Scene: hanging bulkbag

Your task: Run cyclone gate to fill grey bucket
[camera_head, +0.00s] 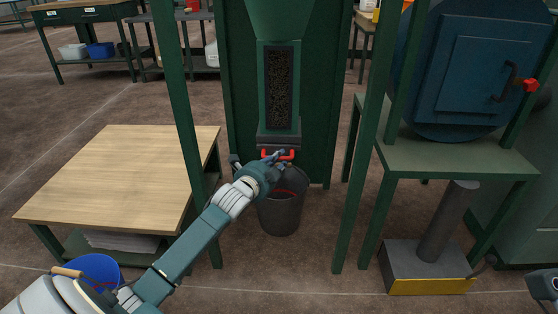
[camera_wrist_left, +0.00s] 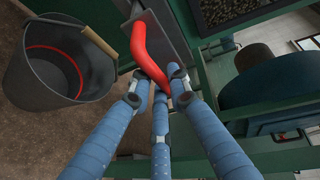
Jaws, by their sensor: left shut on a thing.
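The green cyclone chute (camera_head: 262,85) has a window showing dark granular material; the material also shows at the top of the left wrist view (camera_wrist_left: 225,10). At its lower end is a grey gate plate (camera_head: 278,141) with a red handle (camera_head: 288,155). My left gripper (camera_head: 276,162) is shut on the red handle, its fingers meeting at the handle's end in the left wrist view (camera_wrist_left: 162,82). The grey bucket (camera_head: 281,215) stands on the floor below the gate, with a red ring inside. The bucket (camera_wrist_left: 40,90) looks empty in the wrist view.
A wooden-topped table (camera_head: 125,175) stands at the left, with a blue bucket (camera_head: 92,270) before it. Green frame posts (camera_head: 178,90) flank the chute. A blue round-bodied machine (camera_head: 455,75) sits on a green stand (camera_head: 455,158) at the right, above a grey-and-yellow box (camera_head: 428,285).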

